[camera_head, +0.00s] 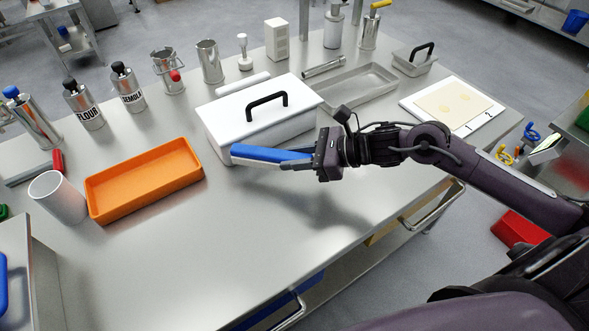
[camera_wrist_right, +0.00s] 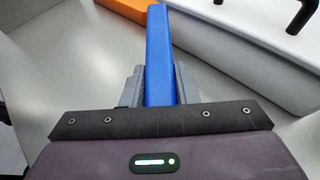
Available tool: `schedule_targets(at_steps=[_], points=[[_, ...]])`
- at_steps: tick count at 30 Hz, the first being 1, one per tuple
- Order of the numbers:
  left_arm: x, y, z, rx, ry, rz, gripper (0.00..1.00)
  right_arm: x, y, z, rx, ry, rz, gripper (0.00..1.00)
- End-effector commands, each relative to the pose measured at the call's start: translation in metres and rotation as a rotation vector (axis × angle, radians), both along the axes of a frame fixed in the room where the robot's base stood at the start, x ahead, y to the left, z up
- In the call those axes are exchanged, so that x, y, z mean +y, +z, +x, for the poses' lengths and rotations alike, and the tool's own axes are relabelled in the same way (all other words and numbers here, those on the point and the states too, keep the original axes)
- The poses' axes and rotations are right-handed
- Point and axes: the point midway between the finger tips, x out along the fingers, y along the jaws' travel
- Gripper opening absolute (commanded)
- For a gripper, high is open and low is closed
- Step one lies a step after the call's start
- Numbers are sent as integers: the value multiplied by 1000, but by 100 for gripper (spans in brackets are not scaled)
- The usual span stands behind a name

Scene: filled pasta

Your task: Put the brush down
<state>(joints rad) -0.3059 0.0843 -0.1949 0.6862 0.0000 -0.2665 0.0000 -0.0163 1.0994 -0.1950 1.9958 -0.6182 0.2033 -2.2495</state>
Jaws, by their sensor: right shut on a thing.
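The wrist view shows the blue thing (camera_wrist_right: 160,55) between the two grey fingers (camera_wrist_right: 158,85), pointing away from the gripper. In the head view it points left, in front of the white lidded box, and appears raised above the steel table (camera_head: 215,245), with a shadow on the table to its lower right. My left gripper is not in view.
The white box (camera_head: 228,133) with a black handle stands just behind the blue thing. An orange tray (camera_head: 103,215) and a white cup (camera_head: 66,203) stand to the left. A shallow metal tray (camera_head: 385,80) lies behind right. The table's front middle is clear.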

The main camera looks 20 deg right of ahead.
Motion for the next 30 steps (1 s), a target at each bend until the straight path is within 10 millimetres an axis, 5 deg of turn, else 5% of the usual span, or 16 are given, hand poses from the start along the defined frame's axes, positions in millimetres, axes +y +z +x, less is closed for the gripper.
schedule_targets(at_steps=[12, 29, 30], points=[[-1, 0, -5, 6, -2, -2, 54, 0, -46, 0, 0, -2, 2, 4], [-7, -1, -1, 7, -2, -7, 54, 0, -51, 0, -1, 0, 0, 4], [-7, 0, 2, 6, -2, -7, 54, 0, -51, 0, 0, 0, 0, 30]])
